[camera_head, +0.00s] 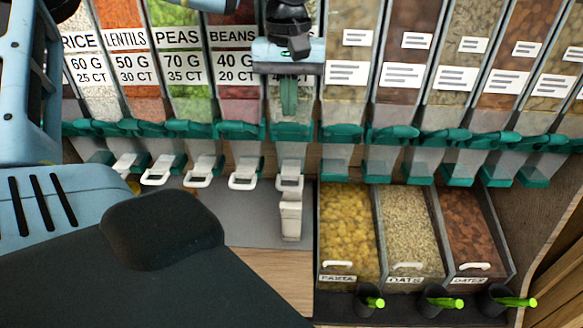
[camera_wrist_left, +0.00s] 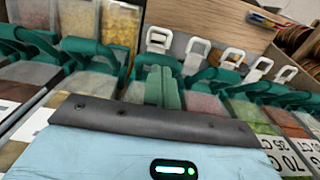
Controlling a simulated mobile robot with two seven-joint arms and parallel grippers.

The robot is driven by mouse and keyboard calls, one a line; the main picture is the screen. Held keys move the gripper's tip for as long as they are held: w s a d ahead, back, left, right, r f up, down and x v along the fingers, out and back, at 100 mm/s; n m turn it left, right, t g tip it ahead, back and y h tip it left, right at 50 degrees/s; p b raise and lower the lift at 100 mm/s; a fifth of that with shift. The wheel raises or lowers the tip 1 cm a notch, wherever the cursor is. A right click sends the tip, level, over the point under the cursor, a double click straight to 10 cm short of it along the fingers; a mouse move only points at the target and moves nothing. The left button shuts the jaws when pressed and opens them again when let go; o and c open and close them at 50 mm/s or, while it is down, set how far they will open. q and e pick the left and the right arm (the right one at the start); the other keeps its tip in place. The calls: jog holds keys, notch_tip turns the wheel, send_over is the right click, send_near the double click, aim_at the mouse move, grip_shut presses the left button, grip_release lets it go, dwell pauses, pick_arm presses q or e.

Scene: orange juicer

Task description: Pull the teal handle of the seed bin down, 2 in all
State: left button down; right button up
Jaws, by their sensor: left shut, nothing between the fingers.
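My left gripper (camera_head: 288,108) points down in front of the fifth bin from the left in the head view. Its teal-green fingers are shut with nothing between them. They cover most of that bin's label, so I cannot read whether it says seeds. The bin's teal handle (camera_head: 292,132) is just below the fingertips; I cannot tell whether they touch. In the left wrist view the closed fingers (camera_wrist_left: 161,88) stand upright among a row of teal handles. A white piece (camera_head: 291,215) hangs low under this bin's spout. My right gripper is not in view.
Bins labelled rice, lentils, peas and beans (camera_head: 238,60) stand to the left; more bins (camera_head: 402,60) stand close on the right. Open pasta (camera_head: 337,279), oats and dates trays are below right.

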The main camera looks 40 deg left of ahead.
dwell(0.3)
